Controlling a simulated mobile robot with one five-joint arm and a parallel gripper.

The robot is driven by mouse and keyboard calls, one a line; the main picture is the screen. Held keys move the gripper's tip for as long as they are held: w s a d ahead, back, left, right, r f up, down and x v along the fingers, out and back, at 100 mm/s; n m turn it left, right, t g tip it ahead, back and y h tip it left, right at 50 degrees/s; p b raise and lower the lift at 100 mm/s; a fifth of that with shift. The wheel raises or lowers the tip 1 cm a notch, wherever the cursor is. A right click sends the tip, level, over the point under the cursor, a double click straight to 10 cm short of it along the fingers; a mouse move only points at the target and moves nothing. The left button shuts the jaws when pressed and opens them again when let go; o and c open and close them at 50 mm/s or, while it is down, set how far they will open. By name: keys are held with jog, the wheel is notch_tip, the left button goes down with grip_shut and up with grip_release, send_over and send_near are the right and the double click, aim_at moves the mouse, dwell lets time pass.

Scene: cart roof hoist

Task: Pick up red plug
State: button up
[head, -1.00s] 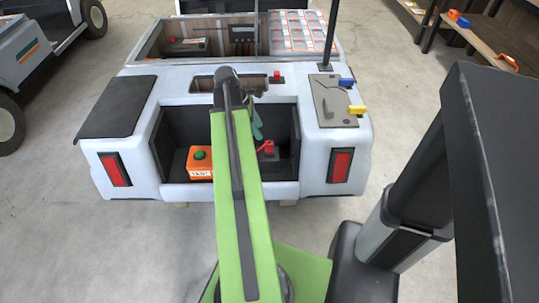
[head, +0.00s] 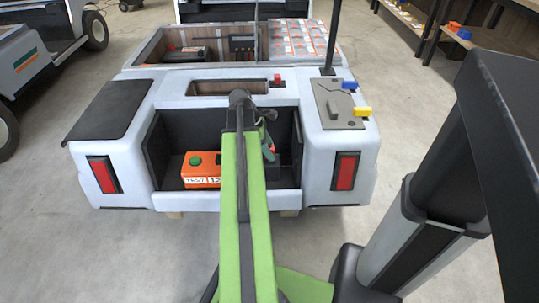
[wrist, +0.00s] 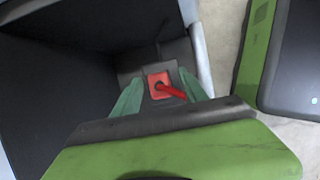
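The red plug (wrist: 160,84) shows in the wrist view as a red square with a red bar slanting to the lower right. It sits on a dark block inside the cart's dark rear compartment. My gripper (wrist: 160,90) has its two green fingers apart, one on each side of the plug. I cannot tell whether either finger touches it. In the head view, my arm and gripper (head: 267,137) cover most of the plug, and only a bit of red shows beside them.
The white cart (head: 320,125) has compartment walls close around my gripper. An orange box (head: 201,170) with a green button stands left in the compartment. A small red part (head: 277,80), a blue one (head: 348,85) and a yellow one (head: 361,112) sit on top.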

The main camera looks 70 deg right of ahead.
grip_shut()
dwell(1.2)
